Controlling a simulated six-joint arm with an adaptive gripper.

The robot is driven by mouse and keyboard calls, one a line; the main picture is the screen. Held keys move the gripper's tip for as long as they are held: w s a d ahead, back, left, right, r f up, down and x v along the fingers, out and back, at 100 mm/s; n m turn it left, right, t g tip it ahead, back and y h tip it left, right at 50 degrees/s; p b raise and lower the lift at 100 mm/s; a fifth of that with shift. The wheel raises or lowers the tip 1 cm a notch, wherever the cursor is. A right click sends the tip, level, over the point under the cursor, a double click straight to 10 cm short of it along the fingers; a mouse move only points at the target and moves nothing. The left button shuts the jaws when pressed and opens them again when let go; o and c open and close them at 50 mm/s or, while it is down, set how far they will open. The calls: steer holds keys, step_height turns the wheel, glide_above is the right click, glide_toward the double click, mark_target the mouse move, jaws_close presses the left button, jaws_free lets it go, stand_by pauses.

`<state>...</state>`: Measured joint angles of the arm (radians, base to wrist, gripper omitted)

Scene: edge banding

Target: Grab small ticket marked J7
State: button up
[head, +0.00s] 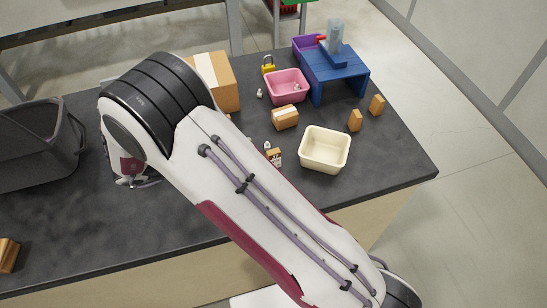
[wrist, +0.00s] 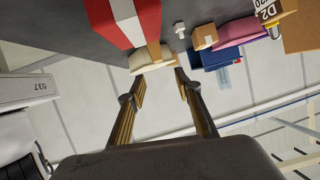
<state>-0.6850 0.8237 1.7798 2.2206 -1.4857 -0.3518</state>
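I cannot make out a ticket marked J7 in either view. In the head view, a small white item (head: 259,93) lies left of the pink bin (head: 287,86), and a small brown box with a pale label (head: 274,157) shows beside my arm. Their markings are too small to read. In the wrist view, a small white item (wrist: 180,29) lies on the dark worktop (wrist: 75,18). My gripper (wrist: 161,85) is open, its two fingers well apart, with nothing between them.
A cream bin (head: 325,150), blue stand (head: 335,70), yellow padlock (head: 268,66) and several cardboard boxes (head: 285,117) occupy the worktop's right part. A black crate (head: 35,145) stands left. A red-and-white object (wrist: 125,20) is close in the wrist view. The worktop's front left is mostly clear.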

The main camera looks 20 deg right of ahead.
mark_target(275, 151)
stand_by(0.3)
steer(key=shift+x, duration=1.3)
steer(key=shift+f, duration=0.1)
steer(key=shift+f+x, duration=0.2)
steer(key=shift+x, duration=2.4)
steer(key=shift+s, duration=0.1)
steer(key=shift+a, duration=0.1)
steer(key=c, duration=1)
